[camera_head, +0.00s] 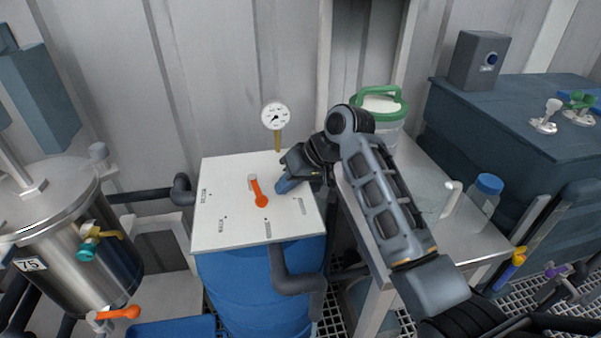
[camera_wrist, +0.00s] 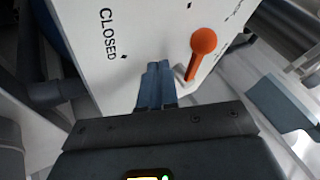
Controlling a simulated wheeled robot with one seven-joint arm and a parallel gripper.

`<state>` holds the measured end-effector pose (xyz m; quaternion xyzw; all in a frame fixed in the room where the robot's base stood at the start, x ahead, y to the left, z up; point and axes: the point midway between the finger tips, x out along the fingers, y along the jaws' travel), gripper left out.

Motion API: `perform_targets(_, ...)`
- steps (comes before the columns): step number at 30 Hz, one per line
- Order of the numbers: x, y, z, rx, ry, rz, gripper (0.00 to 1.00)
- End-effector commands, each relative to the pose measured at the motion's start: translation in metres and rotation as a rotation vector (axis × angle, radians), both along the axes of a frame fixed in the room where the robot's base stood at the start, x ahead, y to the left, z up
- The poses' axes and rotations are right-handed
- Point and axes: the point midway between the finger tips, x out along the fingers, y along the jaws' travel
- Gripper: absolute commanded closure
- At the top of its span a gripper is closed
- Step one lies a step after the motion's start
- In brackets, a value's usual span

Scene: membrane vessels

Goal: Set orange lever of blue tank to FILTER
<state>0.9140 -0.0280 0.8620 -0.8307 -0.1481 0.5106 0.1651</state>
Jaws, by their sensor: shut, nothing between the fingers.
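The blue tank (camera_head: 225,285) has a white top plate (camera_head: 225,175) with several labels and dots on it. The orange lever (camera_head: 259,195) sits mid-plate, its round knob toward the front edge and slightly right. In the wrist view the lever (camera_wrist: 203,42) lies right of my fingers, and a "CLOSED" label (camera_wrist: 108,34) is at the left. My gripper (camera_head: 280,189) is just right of the lever over the plate, fingers together and empty. In the wrist view its fingertips (camera_wrist: 158,68) appear apart from the lever. The FILTER label cannot be read clearly.
A pressure gauge (camera_head: 275,116) rises at the plate's back edge. A dark pipe (camera_head: 290,278) bends along the tank's front. A steel tank (camera_head: 70,230) stands left. On the right, a metal bench (camera_head: 455,235) holds a green-lidded container (camera_head: 382,105) and a blue-capped bottle (camera_head: 486,192).

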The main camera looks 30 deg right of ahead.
Motion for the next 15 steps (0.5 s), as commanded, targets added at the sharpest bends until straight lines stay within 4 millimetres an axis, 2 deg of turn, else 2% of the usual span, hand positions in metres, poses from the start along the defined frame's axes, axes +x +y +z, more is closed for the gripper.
perform_targets(3, 0.002, 0.016, 0.002, 0.000, -0.002, 0.002, 1.00)
perform_targets(6, 0.003, 0.023, 0.002, 0.000, -0.001, 0.000, 1.00)
perform_targets(15, 0.004, 0.028, 0.002, 0.000, -0.002, -0.001, 1.00)
